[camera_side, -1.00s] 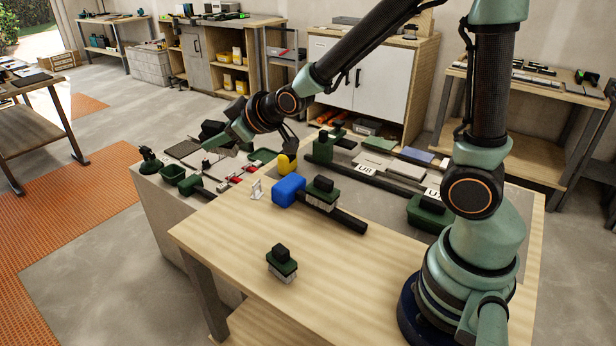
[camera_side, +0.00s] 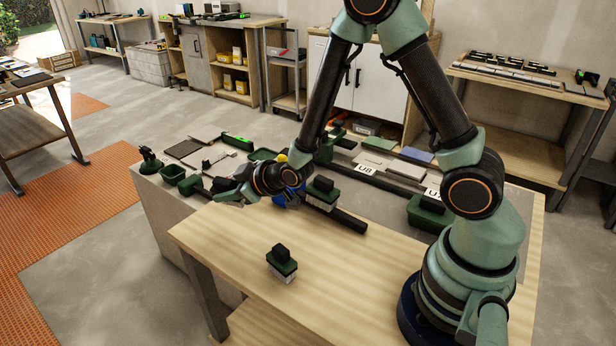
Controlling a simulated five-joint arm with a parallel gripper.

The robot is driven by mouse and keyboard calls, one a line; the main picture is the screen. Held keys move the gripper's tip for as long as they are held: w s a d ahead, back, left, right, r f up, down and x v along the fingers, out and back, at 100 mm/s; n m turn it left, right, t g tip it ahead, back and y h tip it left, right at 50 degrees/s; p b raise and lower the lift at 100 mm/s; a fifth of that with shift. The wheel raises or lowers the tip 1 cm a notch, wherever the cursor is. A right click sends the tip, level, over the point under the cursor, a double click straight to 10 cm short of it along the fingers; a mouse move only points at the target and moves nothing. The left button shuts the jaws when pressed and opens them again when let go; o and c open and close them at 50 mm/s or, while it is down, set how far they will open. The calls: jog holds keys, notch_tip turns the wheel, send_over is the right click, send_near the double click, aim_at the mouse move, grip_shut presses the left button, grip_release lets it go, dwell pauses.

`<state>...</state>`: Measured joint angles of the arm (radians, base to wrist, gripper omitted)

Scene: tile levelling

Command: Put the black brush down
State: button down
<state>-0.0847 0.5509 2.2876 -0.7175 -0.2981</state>
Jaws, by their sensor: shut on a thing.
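My gripper (camera_side: 232,194) is low at the left end of the wooden bench, near the edge by the grey surface. It is shut on a small dark thing, which I take as the black brush (camera_side: 222,184). My fingers and wrist hide much of it. I cannot tell whether it touches the surface below.
A green block with a black knob (camera_side: 282,262) stands on the wooden bench (camera_side: 225,238). Another (camera_side: 322,192) is behind it, with a blue block (camera_side: 280,199) and a dark bar (camera_side: 350,221). The bench front is clear.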

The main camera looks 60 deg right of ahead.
jog(key=shift+f, duration=3.1)
jog(key=shift+f, duration=0.2)
jog(key=c, duration=0.5)
grip_release()
